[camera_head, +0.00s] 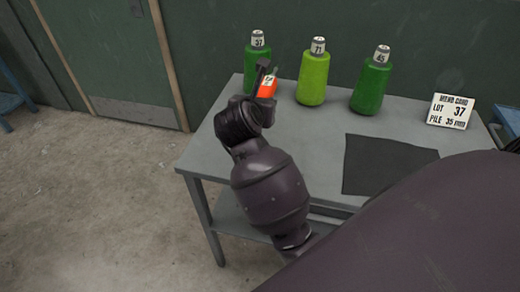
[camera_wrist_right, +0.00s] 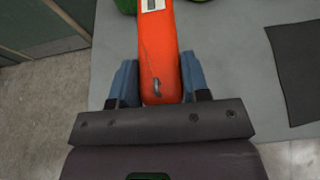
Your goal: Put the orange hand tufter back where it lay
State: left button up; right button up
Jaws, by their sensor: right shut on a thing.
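The orange hand tufter (camera_head: 268,88) is near the far left of the grey table (camera_head: 222,158), in front of the green cones. My right gripper (camera_head: 267,77) is shut on it. In the right wrist view the orange hand tufter (camera_wrist_right: 158,45) runs up between the two blue fingers of my right gripper (camera_wrist_right: 159,80), with a white label at its far end. I cannot tell whether the tufter touches the table. A dark mat (camera_head: 385,165) lies flat on the table to the right. My left gripper is not in view.
A dark green cone marked 37 (camera_head: 257,58), a lighter one marked 71 (camera_head: 312,80) and a dark green one marked 45 (camera_head: 371,88) stand along the back. A mend card (camera_head: 450,111) stands at the right. Table between cones and mat is clear.

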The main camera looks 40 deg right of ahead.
notch_tip(320, 180, down, 16)
jog(key=shift+r+b, duration=0.15)
jog(key=shift+b, duration=0.8)
jog(key=shift+f, duration=0.2)
jog(key=o, duration=1.2)
jog(key=shift+r, duration=0.15)
jog(key=shift+s+a+r, duration=0.1)
jog(key=v, duration=1.1)
jog(key=shift+s+a, duration=0.25)
jog(key=shift+s, duration=0.05)
